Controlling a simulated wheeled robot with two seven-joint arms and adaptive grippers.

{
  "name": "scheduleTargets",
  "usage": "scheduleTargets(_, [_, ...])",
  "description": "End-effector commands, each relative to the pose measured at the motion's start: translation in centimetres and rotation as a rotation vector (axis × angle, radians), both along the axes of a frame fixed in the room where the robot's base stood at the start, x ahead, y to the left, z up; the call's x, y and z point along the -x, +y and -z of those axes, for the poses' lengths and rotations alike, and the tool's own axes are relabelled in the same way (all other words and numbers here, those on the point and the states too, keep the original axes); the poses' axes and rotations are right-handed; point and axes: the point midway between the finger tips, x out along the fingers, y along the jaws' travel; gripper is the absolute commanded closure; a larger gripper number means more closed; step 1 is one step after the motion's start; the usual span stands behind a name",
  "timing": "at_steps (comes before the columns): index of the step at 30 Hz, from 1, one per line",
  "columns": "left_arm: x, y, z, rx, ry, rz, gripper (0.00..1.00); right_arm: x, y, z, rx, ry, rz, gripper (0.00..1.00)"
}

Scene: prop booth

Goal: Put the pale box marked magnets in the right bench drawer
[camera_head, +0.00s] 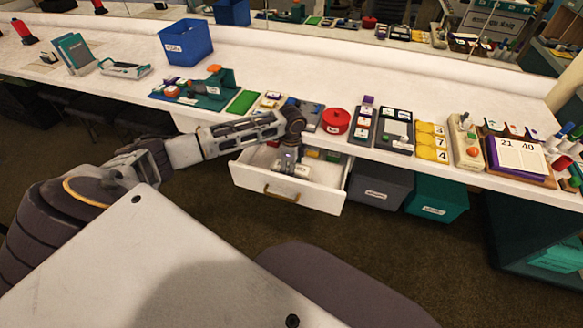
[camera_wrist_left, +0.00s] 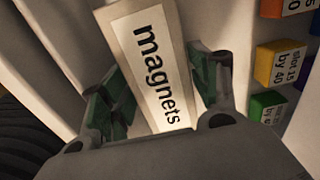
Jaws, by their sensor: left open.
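The right bench drawer (camera_head: 318,199) is pulled out below the bench top, and its inside shows from above. My left gripper (camera_head: 290,166) reaches down into it, fingers pointing into the drawer. In the left wrist view the pale box marked magnets (camera_wrist_left: 158,62) is between the two green-padded fingers of my left gripper (camera_wrist_left: 157,82), label facing the camera. The fingers stand apart, with a gap visible beside the box. The box seems to be inside the drawer; its underside is hidden. My right gripper is not in view.
Small coloured labelled blocks, including a yellow one (camera_wrist_left: 279,62), lie in the drawer beside the box. A red round tin (camera_head: 336,120) and several trays stand on the bench above. A grey bin (camera_head: 380,188) and a teal bin (camera_head: 437,201) sit under the bench at right.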

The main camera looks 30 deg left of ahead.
Motion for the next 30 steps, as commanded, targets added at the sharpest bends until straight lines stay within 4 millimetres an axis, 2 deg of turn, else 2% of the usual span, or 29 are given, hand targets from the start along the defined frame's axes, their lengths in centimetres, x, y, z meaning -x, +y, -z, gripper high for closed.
scheduleTargets(5, [0.0,0.0,-0.2,0.0,-0.001,0.0,0.38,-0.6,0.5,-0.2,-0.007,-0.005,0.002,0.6])
scheduleTargets(10, [-0.1,0.0,-1.8,0.001,-0.001,-0.001,0.38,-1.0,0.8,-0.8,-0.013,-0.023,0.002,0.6])
scheduleTargets(13, [-0.1,0.0,-3.0,0.001,-0.002,0.0,0.38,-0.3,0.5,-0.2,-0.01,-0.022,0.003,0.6])
scheduleTargets(16, [-0.1,0.0,-4.4,0.0,-0.002,0.0,0.38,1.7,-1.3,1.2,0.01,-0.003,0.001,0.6])
scheduleTargets(30, [-0.1,0.0,-10.9,0.001,-0.001,-0.001,0.38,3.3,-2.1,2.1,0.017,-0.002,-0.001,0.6])
